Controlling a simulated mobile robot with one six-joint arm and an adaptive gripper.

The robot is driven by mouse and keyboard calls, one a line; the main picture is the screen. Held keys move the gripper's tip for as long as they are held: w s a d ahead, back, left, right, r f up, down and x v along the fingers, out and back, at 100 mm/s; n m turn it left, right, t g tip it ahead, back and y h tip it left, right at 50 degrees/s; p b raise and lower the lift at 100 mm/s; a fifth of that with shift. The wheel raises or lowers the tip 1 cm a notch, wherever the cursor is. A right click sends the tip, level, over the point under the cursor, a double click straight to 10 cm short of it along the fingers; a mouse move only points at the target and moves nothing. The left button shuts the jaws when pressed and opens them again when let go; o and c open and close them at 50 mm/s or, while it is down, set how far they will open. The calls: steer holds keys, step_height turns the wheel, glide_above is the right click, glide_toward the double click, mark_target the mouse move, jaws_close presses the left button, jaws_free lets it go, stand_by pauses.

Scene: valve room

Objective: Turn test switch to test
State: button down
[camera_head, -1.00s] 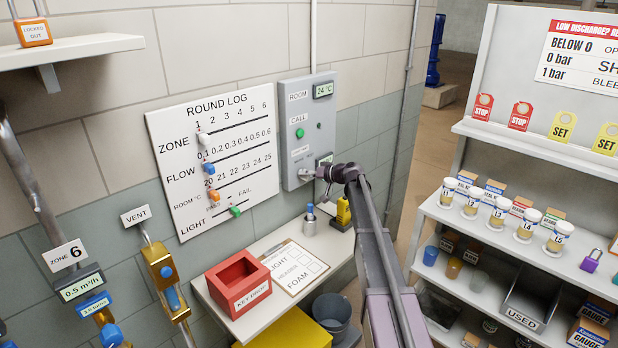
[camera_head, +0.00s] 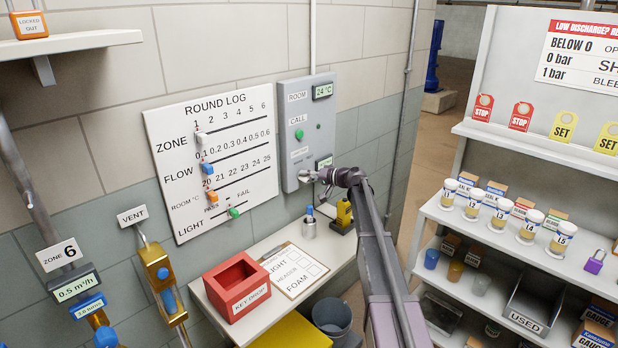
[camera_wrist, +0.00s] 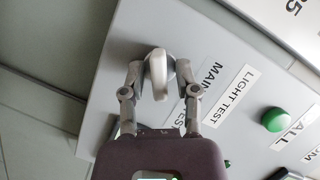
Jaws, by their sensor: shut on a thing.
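The test switch (camera_wrist: 157,76), a pale grey rounded knob with a lever, sits on the grey wall panel (camera_wrist: 105,100). A partly covered label reading MAIN and TEST is beside it in the wrist view. My gripper (camera_wrist: 159,88) has one finger on each side of the lever and is shut on it. In the head view my gripper (camera_head: 316,179) is at the lower part of the grey panel (camera_head: 290,160), and the switch is too small to make out clearly there.
A green button (camera_wrist: 275,119) and a LIGHT TEST label are close beside my gripper. The round log board (camera_head: 250,165) hangs left of the panel. Below are a shelf with a red key drop box (camera_head: 236,285) and a yellow-topped item (camera_head: 343,212).

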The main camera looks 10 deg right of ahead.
steer(key=shift+w, duration=0.15)
steer(key=c, duration=0.7)
jaws_free()
steer(key=shift+a, duration=0.1)
steer(key=s+a+f+n+g+h+p, duration=0.1)
steer(key=s+f+g+h, duration=0.2)
steer(key=s, duration=0.8)
steer(key=s+a+f+g+h, duration=0.25)
steer(key=s+f, duration=0.25)
steer(key=s, duration=0.6)
steer(key=s+f+n+g+h+p, duration=0.1)
steer(key=s+f+g+h, duration=0.15)
steer(key=s, duration=0.85)
steer(key=s+d+h, duration=0.1)
steer(key=s, duration=0.3)
steer(key=s+d+f+h, duration=0.1)
steer(key=s+h, duration=0.1)
steer(key=s, duration=0.2)
steer(key=s+d+f+h, duration=0.1)
steer(key=s+d+h, duration=0.1)
steer(key=s, duration=0.3)
steer(key=shift+s+d+m+g+p, duration=0.1)
steer(key=shift+m+g+p, duration=0.2)
steer(key=shift+g+p, duration=0.1)
